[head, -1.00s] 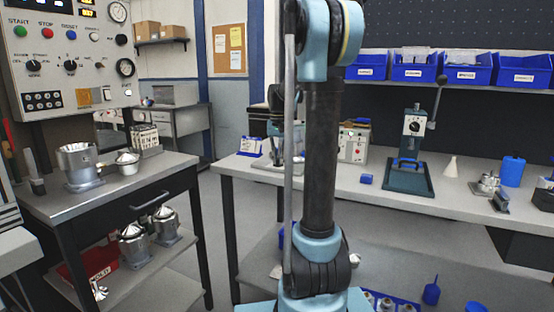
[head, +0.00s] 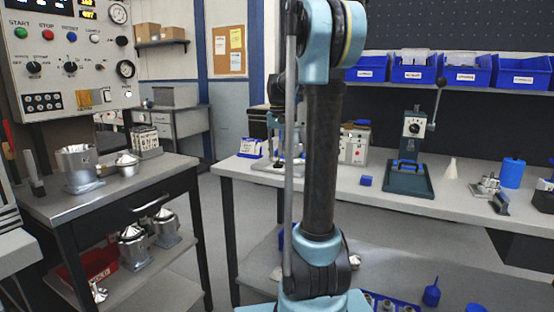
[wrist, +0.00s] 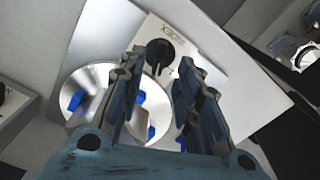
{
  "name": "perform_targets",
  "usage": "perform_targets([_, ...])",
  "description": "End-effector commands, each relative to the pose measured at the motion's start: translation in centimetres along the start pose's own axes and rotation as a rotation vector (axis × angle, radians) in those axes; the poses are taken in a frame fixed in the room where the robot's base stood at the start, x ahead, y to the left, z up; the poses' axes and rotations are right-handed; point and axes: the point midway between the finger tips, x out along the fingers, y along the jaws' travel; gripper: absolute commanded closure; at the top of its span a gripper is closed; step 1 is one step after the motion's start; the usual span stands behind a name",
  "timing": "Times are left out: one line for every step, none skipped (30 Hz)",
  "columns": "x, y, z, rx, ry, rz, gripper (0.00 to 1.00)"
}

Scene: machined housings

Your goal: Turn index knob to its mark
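The index knob (wrist: 158,54) is a round black knob on a pale plate lettered INDEX, in the upper middle of the wrist view. The lettering reads upside down there. My gripper (wrist: 160,66) is open, its two fingers apart on either side of the knob in the picture. I cannot tell whether they touch it. The knob's pointer and mark are too small to make out. A shiny metal disc (wrist: 86,82) with blue pieces lies beside the knob, partly behind the left finger. In the head view my arm hides most of this area.
The workbench (head: 385,205) carries a lever press (head: 410,160), a box with buttons (head: 353,146) and a blue bottle (head: 512,172). Blue bins (head: 413,70) stand on the shelf above. A metal side table (head: 110,195) with steel vessels stands at left, below a control panel (head: 65,60).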

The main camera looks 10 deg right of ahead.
Motion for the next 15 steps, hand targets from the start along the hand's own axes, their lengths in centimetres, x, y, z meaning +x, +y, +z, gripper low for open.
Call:
perform_targets([-1.0, 0.0, 0.0, 0.000, 0.000, 0.000, 0.69])
perform_targets([-1.6, 0.0, 0.0, 0.000, 0.000, 0.000, 0.69])
perform_targets([-2.3, 0.0, 0.0, 0.000, 0.000, 0.000, 0.69])
perform_targets([-2.9, 0.0, -0.1, 0.000, 0.000, 0.000, 0.69])
perform_targets([-3.4, 0.0, -0.1, 0.000, 0.000, 0.000, 0.69])
perform_targets([-4.1, 0.0, -0.1, 0.000, 0.000, 0.000, 0.69])
perform_targets([-4.5, -0.1, -0.1, 0.000, 0.000, 0.000, 0.69])
perform_targets([-5.0, -0.1, -0.1, 0.000, 0.000, 0.000, 0.69])
perform_targets([-5.6, -0.1, -0.1, 0.000, 0.000, -0.001, 0.69])
perform_targets([-5.9, -0.1, -0.2, -0.001, 0.000, -0.001, 0.69])
perform_targets([-6.3, -0.1, -0.2, -0.001, 0.000, -0.001, 0.69])
perform_targets([-6.7, -0.1, -0.2, -0.001, 0.000, -0.001, 0.69])
perform_targets([-7.0, -0.1, -0.2, -0.001, 0.000, -0.001, 0.69])
perform_targets([-7.2, -0.1, -0.2, -0.001, 0.000, -0.001, 0.69])
perform_targets([-7.5, -0.1, -0.2, -0.001, 0.000, -0.001, 0.69])
